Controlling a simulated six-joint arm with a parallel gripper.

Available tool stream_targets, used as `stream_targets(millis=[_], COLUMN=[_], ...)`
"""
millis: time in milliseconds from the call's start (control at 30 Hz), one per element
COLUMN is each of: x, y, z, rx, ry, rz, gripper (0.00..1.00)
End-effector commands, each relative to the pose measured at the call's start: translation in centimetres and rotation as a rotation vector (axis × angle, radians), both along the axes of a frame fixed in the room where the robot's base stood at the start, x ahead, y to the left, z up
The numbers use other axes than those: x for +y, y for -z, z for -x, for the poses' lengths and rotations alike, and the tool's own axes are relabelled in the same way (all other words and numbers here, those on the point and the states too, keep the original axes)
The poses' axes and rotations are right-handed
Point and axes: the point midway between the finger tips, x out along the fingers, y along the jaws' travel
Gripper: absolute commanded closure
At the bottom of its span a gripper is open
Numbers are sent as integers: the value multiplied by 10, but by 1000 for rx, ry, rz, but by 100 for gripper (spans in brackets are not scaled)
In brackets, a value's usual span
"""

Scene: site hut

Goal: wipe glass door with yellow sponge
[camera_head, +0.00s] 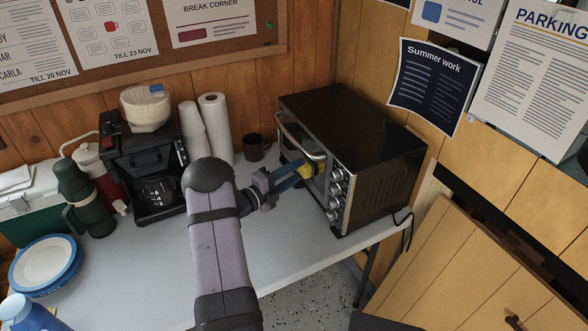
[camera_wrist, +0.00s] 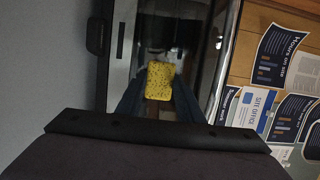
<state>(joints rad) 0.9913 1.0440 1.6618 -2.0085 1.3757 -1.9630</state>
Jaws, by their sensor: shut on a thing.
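The yellow sponge (camera_head: 309,169), speckled with dark spots, is held between the two blue fingers of my gripper (camera_head: 298,174). It also shows in the wrist view (camera_wrist: 160,79), between the fingertips. My gripper is shut on it. The sponge is at the front of the dark toaster oven (camera_head: 350,112), close before its glass door (camera_head: 291,142), near the control knobs. In the wrist view the dark glass (camera_wrist: 172,28) lies behind the sponge. I cannot tell whether the sponge touches the glass. Sponge and fingers hide part of the door.
The oven's handle (camera_head: 300,140) sticks out along the door top, and knobs (camera_head: 335,190) line its right side. The grey table (camera_head: 300,235) is clear in front.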

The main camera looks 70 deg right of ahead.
Motion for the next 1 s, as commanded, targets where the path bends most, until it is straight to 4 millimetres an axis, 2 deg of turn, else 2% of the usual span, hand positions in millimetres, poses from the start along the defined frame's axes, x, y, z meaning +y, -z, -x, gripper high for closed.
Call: stream_targets(millis=[333, 800, 1000], x=[-4, -27, -30], y=[0, 1, 0], z=[0, -24, -28], rx=[-1, -1, -1], ry=[0, 1, 1], rz=[2, 3, 0], gripper=[84, 84, 84])
